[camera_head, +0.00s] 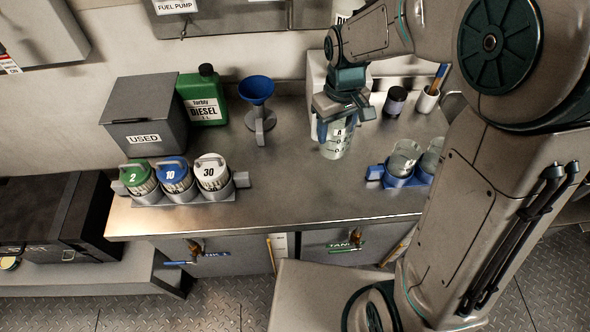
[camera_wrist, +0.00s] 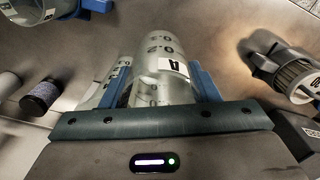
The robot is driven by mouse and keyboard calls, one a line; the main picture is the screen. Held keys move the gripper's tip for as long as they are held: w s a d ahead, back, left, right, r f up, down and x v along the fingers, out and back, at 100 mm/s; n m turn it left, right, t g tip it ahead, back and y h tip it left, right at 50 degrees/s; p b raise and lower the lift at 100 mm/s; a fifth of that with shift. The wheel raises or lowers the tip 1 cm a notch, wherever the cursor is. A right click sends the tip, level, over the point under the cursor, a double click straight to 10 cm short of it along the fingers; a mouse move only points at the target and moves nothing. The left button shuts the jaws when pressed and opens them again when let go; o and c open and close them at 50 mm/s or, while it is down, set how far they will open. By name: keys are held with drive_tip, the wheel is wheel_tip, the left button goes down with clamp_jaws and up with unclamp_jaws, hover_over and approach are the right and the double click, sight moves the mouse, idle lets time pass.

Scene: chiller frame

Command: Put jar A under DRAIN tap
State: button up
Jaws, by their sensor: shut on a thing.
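Jar A (camera_head: 335,143) is a clear jar with a white label and dark markings. My gripper (camera_head: 343,122) is shut on it, with its blue fingers on either side. The jar is near the back middle of the bench; I cannot tell whether its base touches the top. In the wrist view, jar A (camera_wrist: 165,60) lies between the fingers with its "A" label showing. Two brass taps sit on the bench front: a left tap (camera_head: 194,247) by a blue label, its text hard to read, and a right tap (camera_head: 357,238) by a green "TANK" label.
A blue rack (camera_head: 374,172) with clear jars stands right of jar A. A rack of numbered canisters (camera_head: 176,178), a "USED" box (camera_head: 145,112), a green diesel can (camera_head: 203,100) and a blue funnel (camera_head: 257,91) stand left. The bench's front middle is clear.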

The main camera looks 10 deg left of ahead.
drive_tip(key=shift+s+a+f+p, duration=0.25)
drive_tip(key=shift+s+a+f, duration=0.85)
drive_tip(key=shift+a+f, duration=0.5)
drive_tip(key=shift+s+a+f+p, duration=0.3)
drive_tip(key=shift+s+a+f, duration=0.95)
drive_tip(key=shift+f, duration=0.6)
drive_tip(key=shift+s+a+f+p, duration=0.25)
drive_tip(key=shift+s+a+f, duration=0.75)
drive_tip(key=shift+a+f, duration=0.65)
drive_tip(key=shift+d+f, duration=0.1)
drive_tip(key=shift+f, duration=0.05)
drive_tip(key=shift+f, duration=0.1)
drive_tip(key=o, duration=1)
wheel_tip(320, 180, up, 12)
drive_tip(key=shift+r, duration=0.2)
